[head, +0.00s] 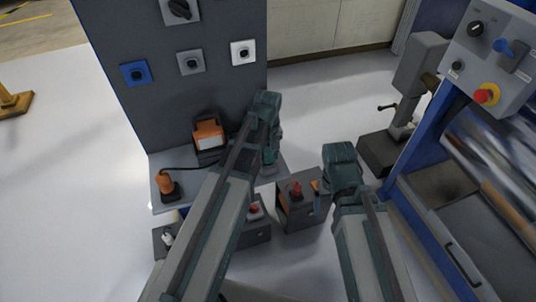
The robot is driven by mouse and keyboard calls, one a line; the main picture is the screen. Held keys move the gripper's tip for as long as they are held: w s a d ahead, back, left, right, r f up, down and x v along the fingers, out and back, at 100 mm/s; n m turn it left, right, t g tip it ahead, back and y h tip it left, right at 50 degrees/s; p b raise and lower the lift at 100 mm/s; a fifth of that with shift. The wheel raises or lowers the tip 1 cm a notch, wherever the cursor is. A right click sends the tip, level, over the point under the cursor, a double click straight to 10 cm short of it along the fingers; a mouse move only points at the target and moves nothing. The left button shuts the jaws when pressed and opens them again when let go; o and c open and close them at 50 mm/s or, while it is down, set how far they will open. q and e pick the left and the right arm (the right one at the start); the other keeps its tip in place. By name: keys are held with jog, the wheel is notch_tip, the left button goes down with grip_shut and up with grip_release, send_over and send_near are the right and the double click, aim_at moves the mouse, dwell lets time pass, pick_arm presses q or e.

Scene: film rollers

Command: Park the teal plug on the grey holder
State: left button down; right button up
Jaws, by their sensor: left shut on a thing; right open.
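My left gripper (270,166) is shut just above the right end of the grey shelf, in front of the dark panel. What it holds is mostly hidden by my arm; teal shows there, and I cannot clearly separate the teal plug from my own teal wrist. A grey square holder (191,62) with a dark round centre is on the panel, between a blue one (136,73) and a white one (243,52). My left gripper is below and right of it. My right gripper (319,198) is open beside a dark box; its fingertips are hardly visible.
An orange plug (166,185) with a black cable stands on the shelf (158,204). An orange device (208,134) stands behind it. A dark box with a red button (297,188) is between my arms. A blue machine (425,120) is at right.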

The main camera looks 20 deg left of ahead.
pick_arm(q)
jog(key=shift+f+b, duration=0.4)
jog(key=shift+f, duration=0.05)
jog(key=shift+c, duration=0.9)
grip_release()
jog(key=shift+r, duration=0.1)
notch_tip(320, 180, up, 14)
jog(key=p, duration=1.4)
jog(key=shift+f, duration=0.25)
notch_tip(320, 180, down, 13)
jog(key=b, duration=1.3)
jog(key=shift+r, duration=0.1)
